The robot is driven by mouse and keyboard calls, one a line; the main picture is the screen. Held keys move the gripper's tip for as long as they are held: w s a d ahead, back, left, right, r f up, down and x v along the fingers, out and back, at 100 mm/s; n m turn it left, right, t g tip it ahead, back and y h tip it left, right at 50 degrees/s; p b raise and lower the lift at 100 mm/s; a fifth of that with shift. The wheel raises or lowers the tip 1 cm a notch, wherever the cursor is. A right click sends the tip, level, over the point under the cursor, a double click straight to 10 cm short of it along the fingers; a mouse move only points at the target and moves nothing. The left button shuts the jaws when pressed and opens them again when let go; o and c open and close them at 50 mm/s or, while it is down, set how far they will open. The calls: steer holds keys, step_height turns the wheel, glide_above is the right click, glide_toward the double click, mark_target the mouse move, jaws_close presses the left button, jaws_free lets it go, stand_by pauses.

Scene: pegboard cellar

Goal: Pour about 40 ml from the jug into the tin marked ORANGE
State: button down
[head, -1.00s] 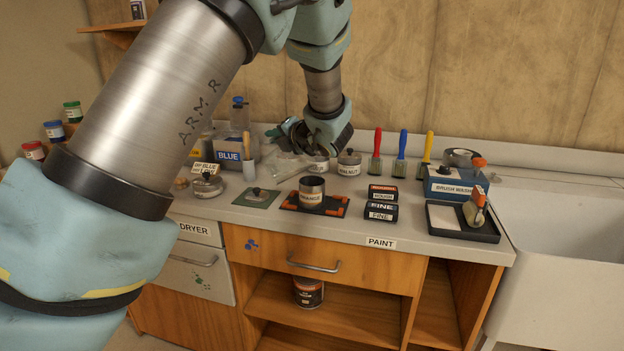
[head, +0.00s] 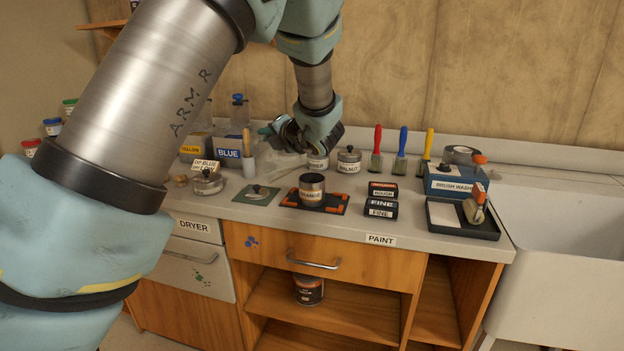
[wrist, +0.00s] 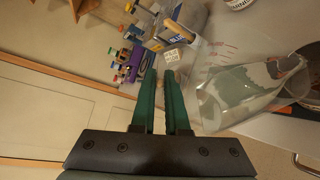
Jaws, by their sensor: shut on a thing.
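The tin marked ORANGE (head: 312,190) stands upright and open on a black and orange pad at the middle of the counter. My gripper (head: 285,134) is behind and slightly left of it, above the counter. In the wrist view my gripper (wrist: 164,100) is shut, its green fingers close together. A clear jug (wrist: 250,95) with red measuring marks lies just right of the fingers; the hold on it is partly hidden. In the head view the jug (head: 284,166) is only faintly visible below my gripper. I cannot make out its liquid level.
Tins marked WALNUT (head: 348,162) and another lidded tin (head: 318,162) stand behind the ORANGE tin. A lid on a green mat (head: 257,195) is to its left, black blocks (head: 381,208) to its right. A BLUE bottle (head: 229,150) stands back left; the sink is right.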

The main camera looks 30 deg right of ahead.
mark_target(256, 157)
stand_by(1.7)
steer(key=a+f+b, duration=0.1)
steer(key=b, duration=0.1)
steer(key=a+f+n+b, duration=0.1)
steer(key=f+b, duration=0.1)
steer(key=shift+g+h, duration=0.3)
steer(key=shift+a+f+n+b, duration=0.15)
steer(key=shift+a+n+b, duration=0.1)
steer(key=shift+n+b, duration=0.35)
steer(key=shift+r+h, duration=0.3)
steer(key=shift+w+a+f+n+b, duration=0.1)
steer(key=shift+a+f+n+b, duration=0.25)
steer(key=shift+b, duration=0.45)
steer(key=shift+r, duration=0.15)
steer(key=shift+b, duration=0.3)
